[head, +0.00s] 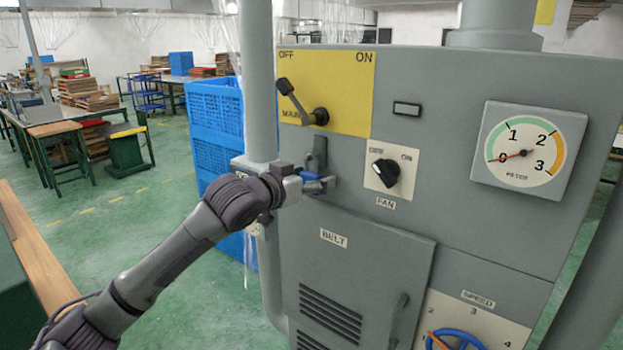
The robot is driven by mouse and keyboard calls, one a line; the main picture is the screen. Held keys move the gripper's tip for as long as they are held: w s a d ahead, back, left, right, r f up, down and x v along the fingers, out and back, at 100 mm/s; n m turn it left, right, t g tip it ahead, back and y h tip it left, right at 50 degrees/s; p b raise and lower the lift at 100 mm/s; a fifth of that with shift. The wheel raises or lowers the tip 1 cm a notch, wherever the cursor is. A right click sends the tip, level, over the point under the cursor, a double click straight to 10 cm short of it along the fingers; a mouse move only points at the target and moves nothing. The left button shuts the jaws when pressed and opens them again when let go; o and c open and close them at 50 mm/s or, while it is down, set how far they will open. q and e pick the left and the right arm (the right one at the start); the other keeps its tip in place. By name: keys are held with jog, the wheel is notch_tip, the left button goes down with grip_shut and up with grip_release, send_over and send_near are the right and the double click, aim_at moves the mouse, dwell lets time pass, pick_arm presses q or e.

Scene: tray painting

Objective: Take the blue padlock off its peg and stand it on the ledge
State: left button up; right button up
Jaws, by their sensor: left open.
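The blue padlock (309,176) shows as a small blue patch on the grey machine's front, just below a dark grey upright bracket (318,154). Most of it is hidden by my left gripper, and I cannot make out its peg. My left gripper (322,184) is open, with its fingers at the padlock. I cannot tell whether they touch it. I cannot clearly pick out the ledge. My right gripper is not in view.
The grey machine (450,200) carries a main lever (294,102), a fan knob (386,172), a meter (527,150) and a blue speed wheel (458,339). A vertical pipe (258,80) stands close left of my gripper. Blue crates (214,110) stand behind it.

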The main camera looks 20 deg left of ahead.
pick_arm(q)
jog(key=shift+s, duration=0.1)
jog(key=shift+c, duration=1.2)
jog(key=c, duration=0.9)
jog(key=shift+r, duration=0.1)
jog(key=shift+c, duration=0.2)
jog(key=shift+r+b, duration=0.3)
jog(key=shift+r, duration=0.35)
jog(key=f+b+v, duration=0.1)
jog(key=b+v, duration=0.2)
jog(key=v, duration=1.5)
jog(key=shift+b, duration=0.4)
jog(key=shift+s+a+f, duration=0.15)
jog(key=shift+s+f, duration=0.05)
